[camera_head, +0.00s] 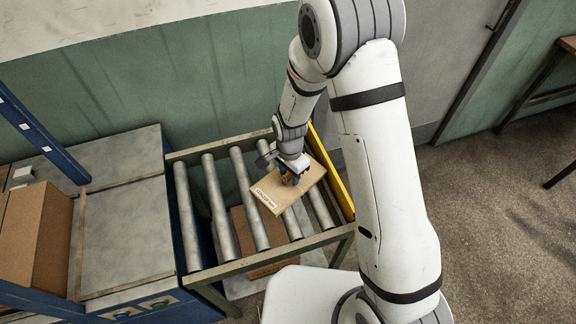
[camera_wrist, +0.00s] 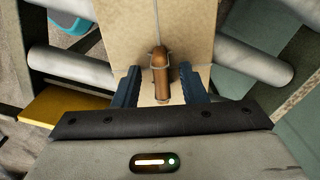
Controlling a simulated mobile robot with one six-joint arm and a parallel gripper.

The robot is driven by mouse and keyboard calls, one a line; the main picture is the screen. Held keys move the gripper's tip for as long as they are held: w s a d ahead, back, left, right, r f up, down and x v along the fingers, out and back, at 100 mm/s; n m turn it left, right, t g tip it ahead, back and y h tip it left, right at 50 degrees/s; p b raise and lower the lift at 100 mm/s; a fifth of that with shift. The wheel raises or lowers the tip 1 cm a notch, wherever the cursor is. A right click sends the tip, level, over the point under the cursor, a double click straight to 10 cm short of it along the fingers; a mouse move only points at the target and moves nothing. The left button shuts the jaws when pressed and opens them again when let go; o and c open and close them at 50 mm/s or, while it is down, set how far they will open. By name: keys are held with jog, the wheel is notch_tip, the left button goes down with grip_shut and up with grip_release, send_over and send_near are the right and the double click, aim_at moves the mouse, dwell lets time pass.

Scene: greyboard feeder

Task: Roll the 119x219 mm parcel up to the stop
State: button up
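The parcel (camera_head: 312,173) is a flat tan box with a white label, lying slightly turned across the metal rollers towards their right end; the label is too small to read surely. In the wrist view the parcel (camera_wrist: 185,22) has a string and a brown handle (camera_wrist: 160,72) on top. My gripper (camera_head: 291,178) is at the parcel's top. In the wrist view its blue fingers (camera_wrist: 160,88) stand on either side of the handle, with gaps on both sides. The stop appears to be the yellow bar (camera_head: 336,182) at the rollers' right end, apart from the parcel.
Bare rollers (camera_head: 217,200) lie left of the parcel. Another cardboard box (camera_head: 270,268) sits below the rollers. A grey-topped bench (camera_head: 125,240) with a brown box (camera_head: 30,235) stands at the left. A green wall (camera_head: 150,90) is behind.

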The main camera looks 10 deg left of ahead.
jog(key=shift+f, duration=0.2)
grip_shut()
dwell(0.3)
